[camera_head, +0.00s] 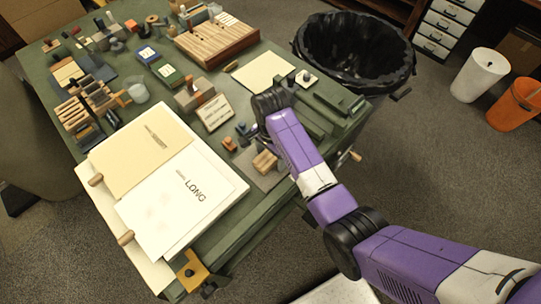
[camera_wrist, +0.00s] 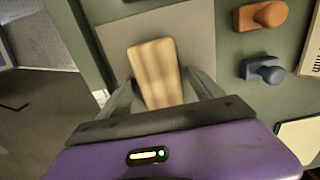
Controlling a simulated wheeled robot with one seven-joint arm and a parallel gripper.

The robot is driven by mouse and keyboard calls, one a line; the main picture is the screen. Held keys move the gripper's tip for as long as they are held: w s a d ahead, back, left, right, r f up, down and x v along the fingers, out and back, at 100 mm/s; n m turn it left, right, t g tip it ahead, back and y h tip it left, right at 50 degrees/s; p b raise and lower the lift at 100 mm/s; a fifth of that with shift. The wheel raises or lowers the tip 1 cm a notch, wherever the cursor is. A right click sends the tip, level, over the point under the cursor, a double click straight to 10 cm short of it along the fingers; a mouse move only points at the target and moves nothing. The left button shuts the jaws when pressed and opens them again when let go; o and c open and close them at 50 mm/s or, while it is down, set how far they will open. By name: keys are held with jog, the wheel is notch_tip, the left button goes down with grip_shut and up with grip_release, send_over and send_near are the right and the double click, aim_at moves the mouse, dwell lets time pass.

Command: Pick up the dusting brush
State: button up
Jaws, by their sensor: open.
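A pale wooden, rounded-end piece (camera_wrist: 156,72) lies on a flat grey mat (camera_wrist: 195,25) in the wrist view. It may be the dusting brush, but no bristles show. It also appears in the head view (camera_head: 265,161), near the table's right edge. My gripper (camera_wrist: 161,78) is open, with one finger on each side of the wooden piece in the wrist view. Nothing is clearly clamped between the fingers, and whether they touch it cannot be told. The near end of the piece is hidden by the gripper body. In the head view the fingers cannot be made out.
An orange knobbed piece (camera_wrist: 262,15) and a blue-grey one (camera_wrist: 262,70) stand right of the mat. The green table (camera_head: 215,245) also holds papers (camera_head: 185,190), a small sign (camera_head: 215,112) and wooden racks. A black-lined bin (camera_head: 355,50) stands beyond the table's far right corner.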

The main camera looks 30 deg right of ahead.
jog(key=shift+f, duration=0.15)
jog(key=c, duration=1.6)
